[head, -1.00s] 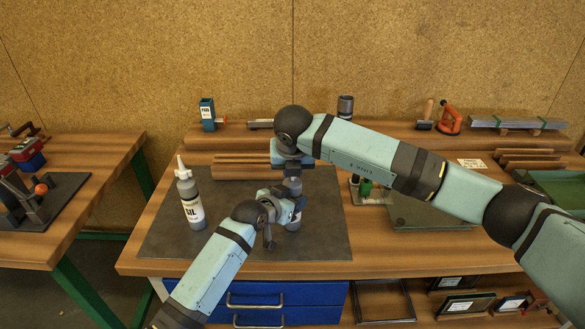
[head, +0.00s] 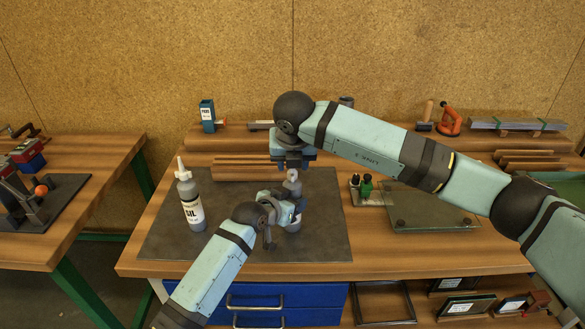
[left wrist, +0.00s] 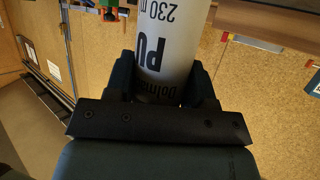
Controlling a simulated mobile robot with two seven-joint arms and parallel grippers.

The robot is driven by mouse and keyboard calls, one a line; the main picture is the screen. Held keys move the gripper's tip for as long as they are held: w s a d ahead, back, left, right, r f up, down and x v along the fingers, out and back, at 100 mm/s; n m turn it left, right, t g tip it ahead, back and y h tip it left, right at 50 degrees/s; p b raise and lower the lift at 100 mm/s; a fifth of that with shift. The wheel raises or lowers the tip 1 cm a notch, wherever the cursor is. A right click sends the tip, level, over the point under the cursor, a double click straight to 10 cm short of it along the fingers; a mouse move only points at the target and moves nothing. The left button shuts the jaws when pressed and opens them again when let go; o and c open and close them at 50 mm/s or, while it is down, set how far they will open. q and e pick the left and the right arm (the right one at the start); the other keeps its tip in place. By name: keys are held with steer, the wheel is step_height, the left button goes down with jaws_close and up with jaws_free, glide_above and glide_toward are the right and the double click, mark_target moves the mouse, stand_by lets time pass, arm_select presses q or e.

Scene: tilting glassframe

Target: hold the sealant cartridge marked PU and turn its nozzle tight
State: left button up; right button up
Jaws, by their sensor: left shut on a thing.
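The sealant cartridge marked PU (left wrist: 165,50) is a white tube with black print. My left gripper (left wrist: 165,85) is shut around it in the left wrist view. In the head view my left gripper (head: 284,205) holds the cartridge (head: 294,222) upright over the dark mat, largely hiding it. Its pale nozzle (head: 293,177) points up above the gripper. My right gripper (head: 292,163) hangs just above the nozzle tip, pointing down. Whether its fingers are apart is too small to tell.
A grey bottle marked SIL (head: 191,205) stands on the mat (head: 235,243) left of my left arm. Wooden strips (head: 235,168) lie behind. A small stand with green and dark tops (head: 362,188) and a glass plate (head: 430,212) are to the right.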

steer(key=v, duration=0.8)
arm_select(q)
steer(key=o, duration=1.2)
